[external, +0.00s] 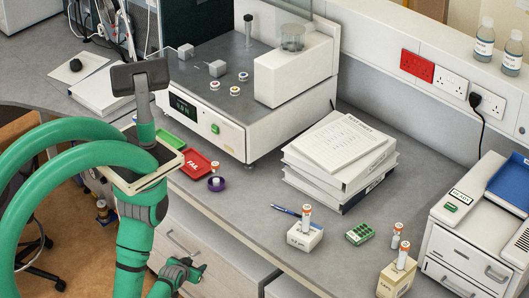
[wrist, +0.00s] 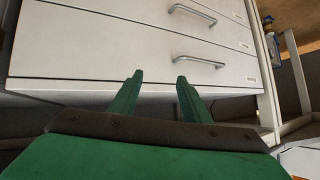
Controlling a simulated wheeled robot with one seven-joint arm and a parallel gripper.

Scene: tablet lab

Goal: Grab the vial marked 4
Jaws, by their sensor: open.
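Several small white vials with orange caps stand on the bench in the external view. One vial (external: 306,218) is in a white block (external: 305,238) at the bench's front. Another vial (external: 396,234) stands behind a cream block (external: 396,280), which holds a further vial (external: 403,254). One more (external: 215,169) stands at a small purple dish (external: 216,184). The numbers are too small to read, so I cannot tell which is 4. My gripper (external: 192,270) is low in front of the drawers, apart from the vials. In the wrist view my gripper (wrist: 160,77) is open and empty; no vial shows there.
Cabinet drawers (wrist: 130,45) with bar handles face my gripper. A white instrument (external: 225,115), a stack of binders (external: 340,160), a green tray of tablets (external: 360,234) and a white machine (external: 480,235) stand on the bench. A red tray (external: 196,166) lies near the bench edge.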

